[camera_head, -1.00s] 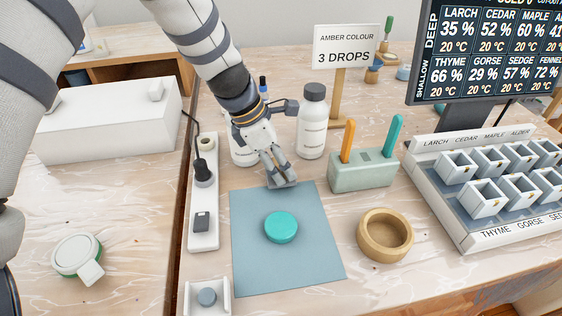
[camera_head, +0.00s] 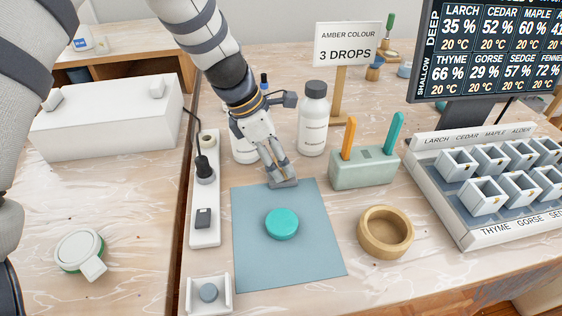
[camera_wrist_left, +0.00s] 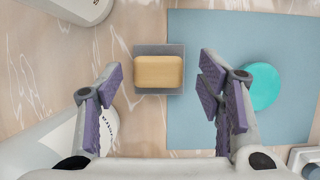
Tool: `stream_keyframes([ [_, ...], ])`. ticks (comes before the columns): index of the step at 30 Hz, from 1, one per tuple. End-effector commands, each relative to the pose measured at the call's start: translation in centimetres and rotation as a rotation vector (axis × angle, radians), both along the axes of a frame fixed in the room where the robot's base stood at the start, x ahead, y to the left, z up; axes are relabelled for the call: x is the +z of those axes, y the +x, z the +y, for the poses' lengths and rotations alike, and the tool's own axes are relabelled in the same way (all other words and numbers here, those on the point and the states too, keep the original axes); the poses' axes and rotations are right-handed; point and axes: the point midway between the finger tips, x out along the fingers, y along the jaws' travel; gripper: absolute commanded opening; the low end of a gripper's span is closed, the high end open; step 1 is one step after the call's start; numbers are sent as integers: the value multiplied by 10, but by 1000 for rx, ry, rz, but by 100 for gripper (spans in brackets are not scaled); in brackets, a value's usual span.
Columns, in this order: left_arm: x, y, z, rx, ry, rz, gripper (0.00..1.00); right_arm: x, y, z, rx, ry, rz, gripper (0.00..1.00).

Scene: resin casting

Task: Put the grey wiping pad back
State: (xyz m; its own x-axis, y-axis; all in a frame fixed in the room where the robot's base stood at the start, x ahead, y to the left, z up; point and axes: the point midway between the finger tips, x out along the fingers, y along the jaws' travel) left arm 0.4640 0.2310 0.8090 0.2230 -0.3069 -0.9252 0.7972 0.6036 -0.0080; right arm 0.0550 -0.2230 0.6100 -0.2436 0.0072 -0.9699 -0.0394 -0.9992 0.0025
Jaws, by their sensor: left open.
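The wiping pad is a flat grey square with a tan block on top (camera_wrist_left: 158,72), seen from above in the left wrist view. It lies across the far edge of the blue-grey mat (camera_wrist_left: 205,120). In the head view only part of its grey base (camera_head: 285,184) shows below my fingers; the tan block is hidden there. My left gripper (camera_head: 279,172) is at the pad. In the left wrist view its two fingers (camera_wrist_left: 158,102) are spread wide, one on each side of the pad, with clear gaps to the block. My right gripper is out of view.
A teal disc (camera_head: 282,223) lies on the mat. White bottles (camera_head: 313,122) stand close behind the gripper. A power strip (camera_head: 204,225) lies left, a stand with orange and teal sticks (camera_head: 363,168) right, a wooden ring bowl (camera_head: 386,234) front right. The mat's front part is clear.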

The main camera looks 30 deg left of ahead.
Motion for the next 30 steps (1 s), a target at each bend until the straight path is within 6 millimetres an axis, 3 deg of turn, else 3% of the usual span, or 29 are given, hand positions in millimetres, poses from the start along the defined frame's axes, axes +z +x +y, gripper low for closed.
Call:
stream_keyframes([
  [1,24,-1,4,2,1,-18,61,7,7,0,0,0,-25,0],
  [3,45,-6,11,1,2,-21,61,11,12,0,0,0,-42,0],
  [10,91,-19,27,1,0,-15,61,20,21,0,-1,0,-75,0],
  [15,100,-23,32,1,0,-8,61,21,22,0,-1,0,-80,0],
  [30,99,-23,32,1,-1,-4,61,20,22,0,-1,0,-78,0],
])
